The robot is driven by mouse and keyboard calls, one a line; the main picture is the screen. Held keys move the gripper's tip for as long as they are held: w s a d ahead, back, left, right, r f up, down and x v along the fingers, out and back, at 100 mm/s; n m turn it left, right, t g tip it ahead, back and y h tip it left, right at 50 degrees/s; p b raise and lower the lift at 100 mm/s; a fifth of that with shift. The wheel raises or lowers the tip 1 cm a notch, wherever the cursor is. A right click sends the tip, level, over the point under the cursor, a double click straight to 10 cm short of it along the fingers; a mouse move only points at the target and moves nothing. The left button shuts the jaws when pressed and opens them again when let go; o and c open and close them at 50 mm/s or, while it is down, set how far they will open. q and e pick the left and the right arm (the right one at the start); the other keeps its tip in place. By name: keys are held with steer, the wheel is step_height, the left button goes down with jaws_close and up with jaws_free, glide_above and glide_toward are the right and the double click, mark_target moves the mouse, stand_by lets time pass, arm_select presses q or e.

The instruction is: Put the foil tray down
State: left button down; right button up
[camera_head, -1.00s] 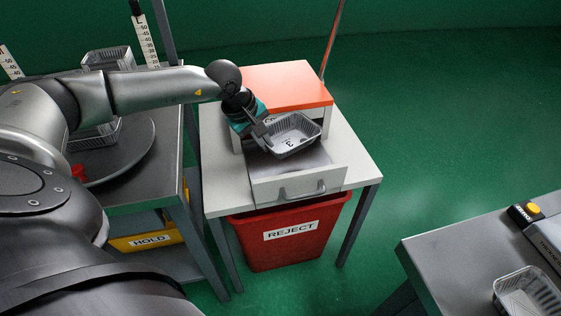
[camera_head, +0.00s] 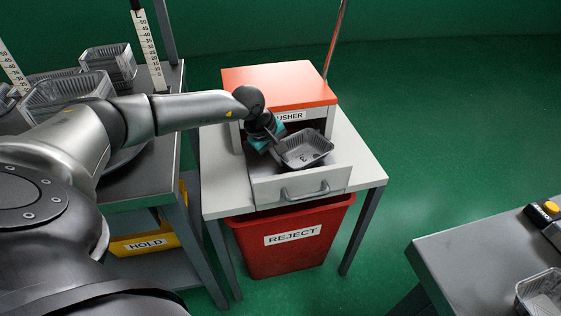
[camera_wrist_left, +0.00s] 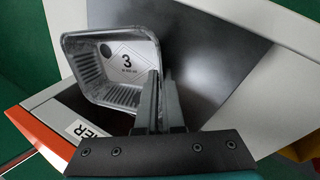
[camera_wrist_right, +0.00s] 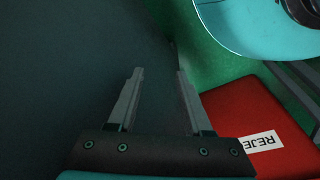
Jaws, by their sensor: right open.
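The foil tray (camera_head: 305,150), a silvery tray marked "3" inside, is over the pulled-out drawer (camera_head: 302,186) of the orange-topped box, its opening upward. My left gripper (camera_head: 281,142) is at the tray's left side. In the left wrist view the gripper (camera_wrist_left: 160,75) is shut on the tray's side wall, one finger inside the tray (camera_wrist_left: 95,48) and one outside. The dark drawer floor (camera_wrist_left: 205,60) shows beside it. I cannot tell whether the tray's bottom touches that floor. My right gripper (camera_wrist_right: 155,80) is open and empty.
The orange-topped box (camera_head: 280,84), labelled "…USHER", stands on a pale table (camera_head: 225,190). A red REJECT bin (camera_head: 290,257) is below. More foil trays (camera_head: 108,65) stand on the left bench; another (camera_head: 540,291) is on the right table (camera_head: 470,255).

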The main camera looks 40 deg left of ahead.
arm_select(q)
steer(key=shift+f, duration=0.3)
arm_select(e)
steer(key=shift+a+r, duration=0.1)
steer(key=shift+r, duration=0.3)
arm_select(q)
steer(key=shift+f, duration=0.1)
arm_select(e)
steer(key=shift+w, duration=0.15)
arm_select(q)
steer(key=shift+f, duration=0.1)
steer(key=c, duration=1)
jaws_free()
steer(key=shift+c, duration=0.2)
arm_select(e)
steer(key=shift+w+r, duration=0.1)
steer(key=shift+r, duration=0.1)
arm_select(q)
steer(key=shift+r, duration=0.25)
steer(key=p+v, duration=0.3)
steer(key=v, duration=0.9)
steer(key=shift+p, duration=0.4)
arm_select(e)
steer(key=s+d+f, duration=0.3)
steer(key=s+f, duration=0.1)
steer(key=f, duration=0.2)
steer(key=shift+s+d+f, duration=0.25)
steer(key=shift+d+f, duration=0.05)
steer(key=shift+f, duration=0.1)
